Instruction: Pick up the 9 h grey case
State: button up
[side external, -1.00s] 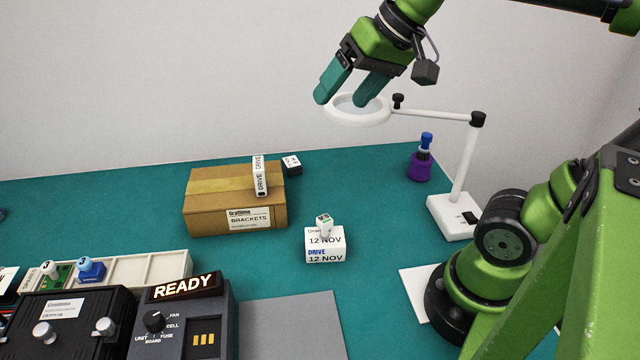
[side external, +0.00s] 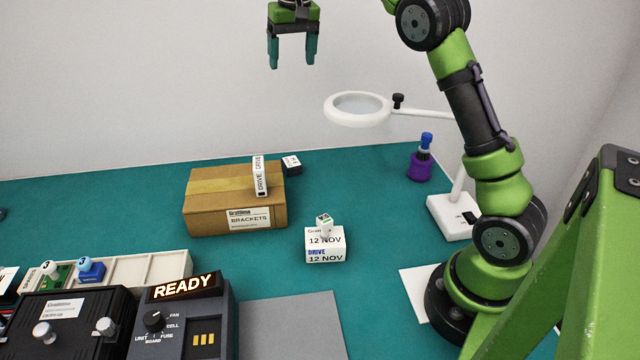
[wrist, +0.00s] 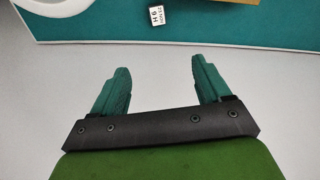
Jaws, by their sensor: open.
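A small dark case with a white label (side external: 292,165) stands on the teal mat behind the right end of a cardboard box. Its lower part is hidden by the box. In the wrist view, the case's label (wrist: 157,16) shows near the top edge, and its upside-down print reads "9 H". My gripper (side external: 292,64) is open and empty, high above the case and pointing down. In the wrist view, its two teal fingers (wrist: 158,85) are spread apart with nothing between them.
The cardboard box (side external: 235,213) bears a tall white DRIVE box (side external: 260,176). A white magnifier ring (side external: 357,109) is to the right. A white 12 NOV box (side external: 326,247) carries a small white item. A READY device (side external: 185,320) stands front left. The back left mat is clear.

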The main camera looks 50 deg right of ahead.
jog(key=w+f, duration=0.1)
jog(key=f, duration=0.1)
send_over(292, 162)
jog(key=f, duration=1.4)
jog(key=s+f, duration=0.1)
jog(key=f, duration=0.7)
jog(key=shift+a, duration=0.15)
jog(key=shift+w+f, duration=0.2)
jog(key=shift+f, duration=0.75)
jog(key=shift+w+f, duration=0.15)
jog(key=shift+f, duration=0.85)
jog(key=shift+w+f, duration=0.2)
jog(key=shift+f, duration=0.75)
jog(key=shift+c, duration=0.4)
jog(key=c, duration=1.1)
